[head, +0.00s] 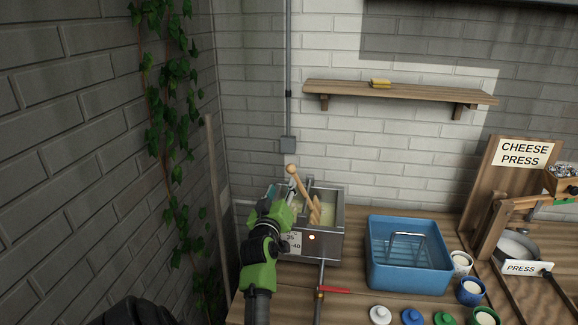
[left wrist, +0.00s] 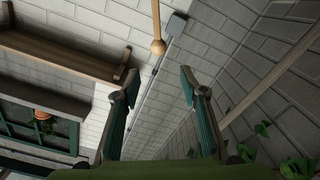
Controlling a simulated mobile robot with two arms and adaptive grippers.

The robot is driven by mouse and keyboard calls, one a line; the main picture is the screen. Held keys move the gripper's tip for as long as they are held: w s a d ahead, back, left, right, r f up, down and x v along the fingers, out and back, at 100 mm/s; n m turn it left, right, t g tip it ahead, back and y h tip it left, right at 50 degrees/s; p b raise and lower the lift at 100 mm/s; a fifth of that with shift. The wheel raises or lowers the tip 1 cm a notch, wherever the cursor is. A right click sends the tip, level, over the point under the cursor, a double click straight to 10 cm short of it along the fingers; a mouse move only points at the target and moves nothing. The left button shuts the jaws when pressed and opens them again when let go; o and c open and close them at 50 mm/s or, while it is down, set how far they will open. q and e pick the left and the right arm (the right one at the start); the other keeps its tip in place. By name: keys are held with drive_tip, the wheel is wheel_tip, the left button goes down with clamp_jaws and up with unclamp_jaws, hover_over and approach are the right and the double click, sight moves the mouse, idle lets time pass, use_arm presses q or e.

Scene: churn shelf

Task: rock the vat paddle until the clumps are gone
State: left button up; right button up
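The steel vat (head: 327,241) stands on the wooden counter with pale contents inside. The wooden paddle (head: 302,186) leans up out of it, its round knob at the upper left. In the left wrist view the knob (left wrist: 158,46) hangs ahead of the fingers, apart from both. My left gripper (head: 287,190) is at the vat's left side, close to the paddle handle. In the left wrist view its fingers (left wrist: 158,92) are spread with nothing between them. The arm hides part of the vat's left side. I cannot make out clumps clearly. My right gripper is not in view.
A blue basin (head: 404,281) with a wire rack stands right of the vat. A red-handled valve (head: 335,290) juts out in front. Several cups and coloured lids stand at front right, by the cheese press (head: 495,205). A brick wall and ivy (head: 170,110) bound the left.

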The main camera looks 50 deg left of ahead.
sight(289, 169)
use_arm(q)
drive_tip(key=p+x, duration=0.2)
drive_tip(key=x, duration=1)
drive_tip(key=shift+w+p, duration=0.3)
drive_tip(key=shift+w+a, duration=0.45)
drive_tip(key=shift+a, duration=0.05)
clamp_jaws()
